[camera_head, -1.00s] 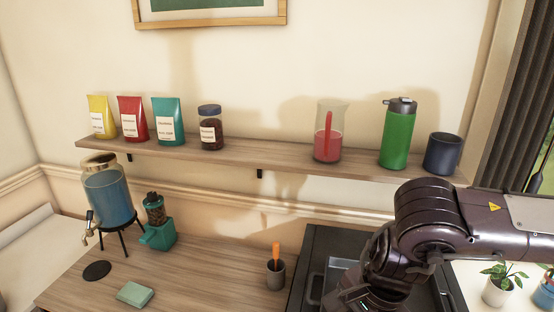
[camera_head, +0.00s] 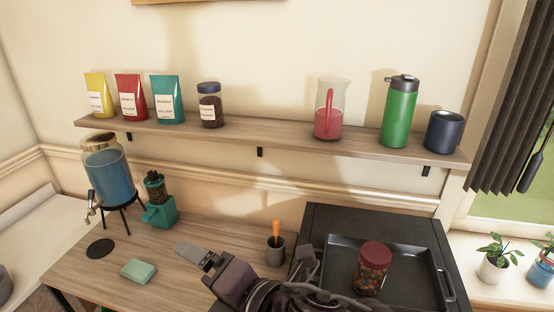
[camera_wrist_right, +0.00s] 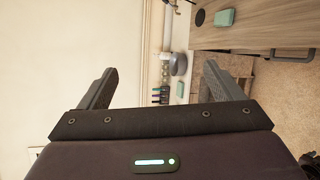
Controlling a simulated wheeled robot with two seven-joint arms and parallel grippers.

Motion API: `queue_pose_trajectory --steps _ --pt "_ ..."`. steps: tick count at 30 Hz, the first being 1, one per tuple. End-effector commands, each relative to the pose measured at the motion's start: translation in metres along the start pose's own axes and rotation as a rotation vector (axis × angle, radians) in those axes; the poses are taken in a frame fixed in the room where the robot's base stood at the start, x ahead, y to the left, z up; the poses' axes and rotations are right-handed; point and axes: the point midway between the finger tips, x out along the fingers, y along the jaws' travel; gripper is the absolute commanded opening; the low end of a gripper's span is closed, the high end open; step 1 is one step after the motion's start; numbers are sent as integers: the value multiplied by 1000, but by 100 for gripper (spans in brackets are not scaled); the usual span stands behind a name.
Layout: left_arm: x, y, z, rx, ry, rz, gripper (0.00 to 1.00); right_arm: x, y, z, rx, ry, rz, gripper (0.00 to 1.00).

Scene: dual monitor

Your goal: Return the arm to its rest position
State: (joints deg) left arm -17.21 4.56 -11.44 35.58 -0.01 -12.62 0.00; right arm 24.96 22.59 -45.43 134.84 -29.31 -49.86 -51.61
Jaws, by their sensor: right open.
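My right gripper (camera_head: 250,258) is low in the middle of the head view, in front of the counter and to the left of the black tray. In the right wrist view its two fingers (camera_wrist_right: 163,90) are wide apart with nothing between them. My right arm runs along the bottom edge of the head view. My left gripper is in neither view.
A jar with a red lid (camera_head: 373,268) stands on the black tray (camera_head: 428,262). Bags and vessels line the shelf (camera_head: 270,137).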

Motion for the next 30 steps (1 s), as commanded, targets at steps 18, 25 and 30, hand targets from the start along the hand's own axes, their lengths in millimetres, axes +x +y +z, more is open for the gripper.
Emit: queue_pose_trajectory --steps 18,25,30 --pt "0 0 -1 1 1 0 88 -158 -273 67 1837 -1016 -439 87" --pt "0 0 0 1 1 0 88 -217 -323 36 2097 -1318 -523 87" --pt "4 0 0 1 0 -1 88 -194 -377 31 2100 -1329 -548 87"
